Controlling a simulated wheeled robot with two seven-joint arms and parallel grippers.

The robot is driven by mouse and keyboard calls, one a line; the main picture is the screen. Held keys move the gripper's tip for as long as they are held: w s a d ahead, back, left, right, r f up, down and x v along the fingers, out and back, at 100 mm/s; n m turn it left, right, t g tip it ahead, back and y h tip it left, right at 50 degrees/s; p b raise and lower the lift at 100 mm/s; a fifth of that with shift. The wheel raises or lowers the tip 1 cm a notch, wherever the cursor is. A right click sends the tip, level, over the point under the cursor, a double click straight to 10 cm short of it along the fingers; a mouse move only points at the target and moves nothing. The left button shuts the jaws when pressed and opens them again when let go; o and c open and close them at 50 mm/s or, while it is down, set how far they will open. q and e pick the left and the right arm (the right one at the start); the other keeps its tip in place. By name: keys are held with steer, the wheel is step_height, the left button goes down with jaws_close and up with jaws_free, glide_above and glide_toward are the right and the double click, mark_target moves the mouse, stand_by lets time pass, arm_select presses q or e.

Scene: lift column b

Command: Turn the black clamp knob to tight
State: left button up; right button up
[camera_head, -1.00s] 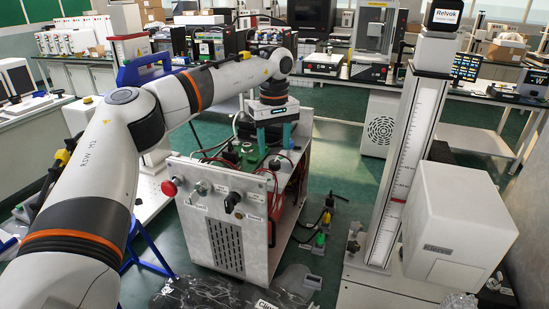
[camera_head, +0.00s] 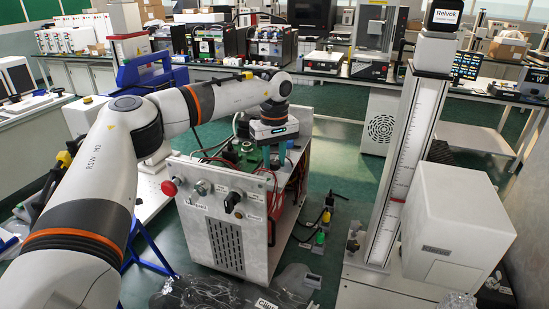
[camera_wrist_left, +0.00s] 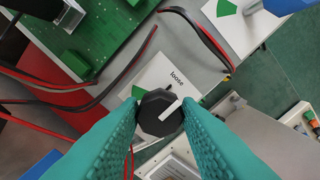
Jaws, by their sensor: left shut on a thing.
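The black clamp knob (camera_wrist_left: 159,114) is faceted, with a white pointer line on its top, and shows in the left wrist view. The line points to the upper right. A white label plate (camera_wrist_left: 163,78) beside it reads "loose" and has a green wedge; part of the plate is hidden behind my fingers and the knob. My left gripper (camera_wrist_left: 159,122) has its teal textured fingers shut on the knob, one on each side. In the head view my left gripper (camera_head: 272,156) is low over the top of the grey cabinet (camera_head: 225,240), and the knob cannot be made out there.
Red and black cables (camera_wrist_left: 65,90) run beside the fingers, near a green circuit board (camera_wrist_left: 85,40). Another label plate (camera_wrist_left: 233,22) with a green wedge lies at upper right. A red button (camera_head: 169,188) is on the cabinet's front. A tall column (camera_head: 402,165) stands to the right.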

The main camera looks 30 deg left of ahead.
arm_select(q)
steer(key=shift+r+n, duration=0.1)
steer(key=shift+n, duration=0.4)
steer(key=shift+n+p, duration=0.75)
steer(key=shift+n, duration=0.25)
steer(key=n+p, duration=0.1)
steer(key=n, duration=0.1)
steer(key=shift+n, duration=0.4)
steer(key=n+p, duration=0.1)
steer(key=n, duration=0.3)
steer(key=n+p, duration=0.1)
steer(key=n, duration=0.3)
steer(key=n+p, duration=0.1)
steer(key=n, duration=0.5)
steer(key=n+p, duration=0.1)
steer(key=n, duration=0.5)
